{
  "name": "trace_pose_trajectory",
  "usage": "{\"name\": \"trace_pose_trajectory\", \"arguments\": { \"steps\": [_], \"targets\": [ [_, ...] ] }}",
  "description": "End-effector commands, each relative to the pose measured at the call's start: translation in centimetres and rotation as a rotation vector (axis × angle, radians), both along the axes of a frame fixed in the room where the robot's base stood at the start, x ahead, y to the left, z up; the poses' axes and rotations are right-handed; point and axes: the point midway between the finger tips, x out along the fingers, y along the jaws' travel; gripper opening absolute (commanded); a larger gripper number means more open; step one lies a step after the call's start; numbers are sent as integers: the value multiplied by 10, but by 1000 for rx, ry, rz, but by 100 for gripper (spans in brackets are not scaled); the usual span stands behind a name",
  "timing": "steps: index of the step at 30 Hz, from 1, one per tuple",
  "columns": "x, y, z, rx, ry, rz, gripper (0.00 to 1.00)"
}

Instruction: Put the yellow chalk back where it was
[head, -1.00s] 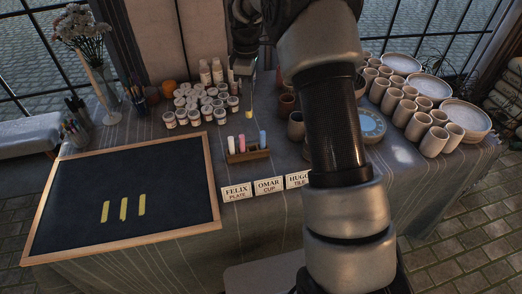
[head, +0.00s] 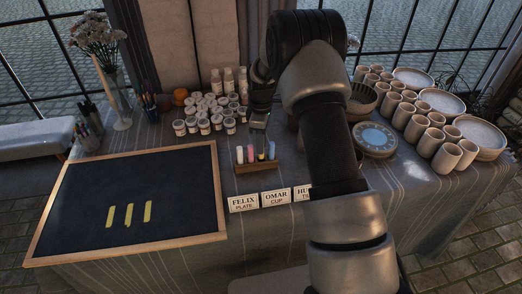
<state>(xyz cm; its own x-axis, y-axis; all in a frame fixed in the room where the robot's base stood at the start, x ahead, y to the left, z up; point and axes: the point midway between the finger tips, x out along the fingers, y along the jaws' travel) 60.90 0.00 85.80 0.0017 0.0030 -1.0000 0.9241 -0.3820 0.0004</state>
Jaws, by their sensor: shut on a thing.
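The yellow chalk (head: 261,156) is upright at the wooden chalk holder (head: 256,168), between the white chalk (head: 250,154) and the blue chalk (head: 271,151). My gripper (head: 260,147) points down over the holder and is shut on the upper part of the yellow chalk. The pink chalk (head: 240,155) stands at the holder's left end. I cannot tell whether the yellow chalk's lower end touches the bottom of its slot.
A framed blackboard (head: 130,185) with three yellow strokes lies to the left. Name cards (head: 243,203) stand in front of the holder. Paint jars (head: 204,125) stand behind it to the left. A blue-centred plate (head: 375,139) and several cups (head: 445,157) are to the right.

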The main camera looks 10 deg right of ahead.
Motion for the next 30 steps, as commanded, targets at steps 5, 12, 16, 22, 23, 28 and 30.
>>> {"name": "trace_pose_trajectory", "arguments": {
  "steps": [5,12,16,22,23,28,30],
  "targets": [
    [0,0,-29,-1,1,0,0],
    [0,0,-31,0,-1,0,0],
    [0,0,-35,0,0,0,0],
    [0,0,-34,0,0,0,34],
    [0,0,-34,0,0,0,34],
    [0,0,-34,0,0,0,34],
    [0,0,-32,0,0,0,34]
  ]
}}
